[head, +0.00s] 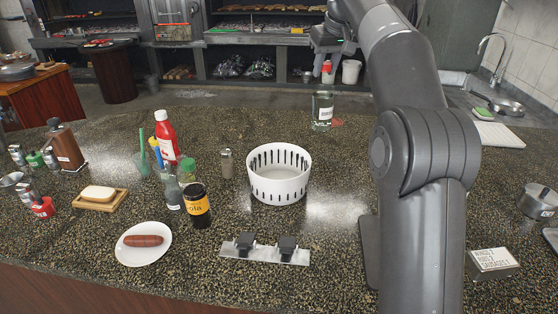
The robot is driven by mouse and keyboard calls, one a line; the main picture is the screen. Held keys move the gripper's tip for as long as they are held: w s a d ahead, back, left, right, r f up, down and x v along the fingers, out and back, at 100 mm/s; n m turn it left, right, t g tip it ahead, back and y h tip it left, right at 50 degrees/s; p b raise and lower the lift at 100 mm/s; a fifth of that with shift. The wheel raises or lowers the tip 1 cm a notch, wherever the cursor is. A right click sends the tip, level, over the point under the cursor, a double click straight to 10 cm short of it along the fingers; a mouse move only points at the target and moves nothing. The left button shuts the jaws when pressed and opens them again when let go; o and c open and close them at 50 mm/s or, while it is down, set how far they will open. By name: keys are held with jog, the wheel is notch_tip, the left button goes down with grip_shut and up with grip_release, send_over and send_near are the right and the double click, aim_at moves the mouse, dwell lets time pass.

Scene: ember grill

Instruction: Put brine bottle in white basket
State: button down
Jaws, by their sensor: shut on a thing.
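The white basket (279,190) is round with slotted sides and stands upright on the speckled counter; it looks empty. My gripper (326,56) is at the top of the view, beyond the basket and above the counter's far side. It is shut on what looks like a small pale bottle with red on it (327,73), hanging just below the jaws. It is too small to read, so I cannot tell for sure that it is the brine bottle.
A labelled glass jar (322,111) stands at the counter's far edge, behind the basket. A grey shaker (226,163) is just left of the basket, with a cola bottle (196,207) and a red bottle (166,134) further left. A metal rack (265,249) lies in front.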

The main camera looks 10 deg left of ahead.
jog(key=s+a+n, duration=0.1)
jog(key=s+a, duration=0.1)
jog(key=a, duration=1)
notch_tip(320, 180, down, 21)
jog(key=shift+d+f+y, duration=0.15)
jog(key=shift+d+y, duration=0.05)
jog(key=shift+y, duration=0.1)
dwell(0.4)
jog(key=shift+f, duration=0.15)
jog(key=c, duration=1.1)
grip_release()
